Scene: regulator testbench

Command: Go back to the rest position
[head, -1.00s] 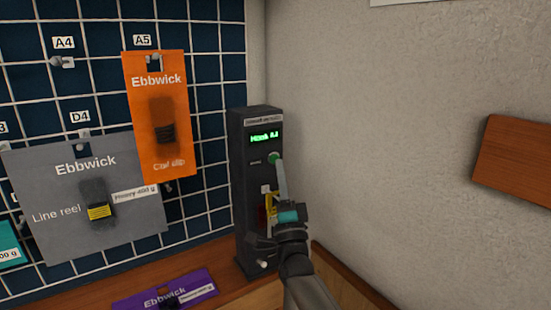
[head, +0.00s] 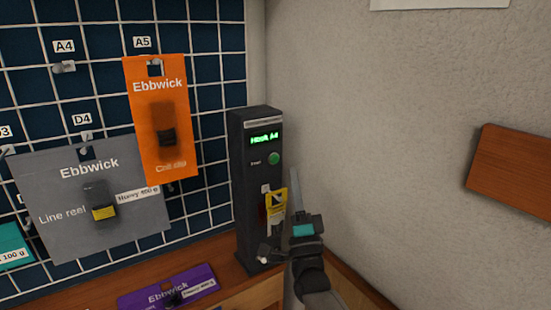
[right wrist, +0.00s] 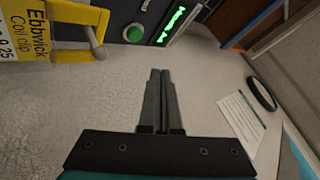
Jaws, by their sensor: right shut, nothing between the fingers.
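My right gripper (head: 294,180) is shut and empty, in front of the wall just right of the dark test unit (head: 250,195). In the right wrist view its closed fingers (right wrist: 160,75) point at the pale wall and hold nothing. The test unit has a lit green display (head: 265,138) and a round green button (head: 274,158), which also shows in the right wrist view (right wrist: 134,33). The fingertips are apart from the button. My left gripper is not in view.
A yellow card (head: 277,200) hangs on the test unit. An orange Ebbwick card (head: 147,82) and a grey one (head: 60,225) hang on the grid wall (head: 215,60). A purple card (head: 200,283) lies on the wooden counter (head: 225,259). A brown board (head: 515,172) is on the right wall.

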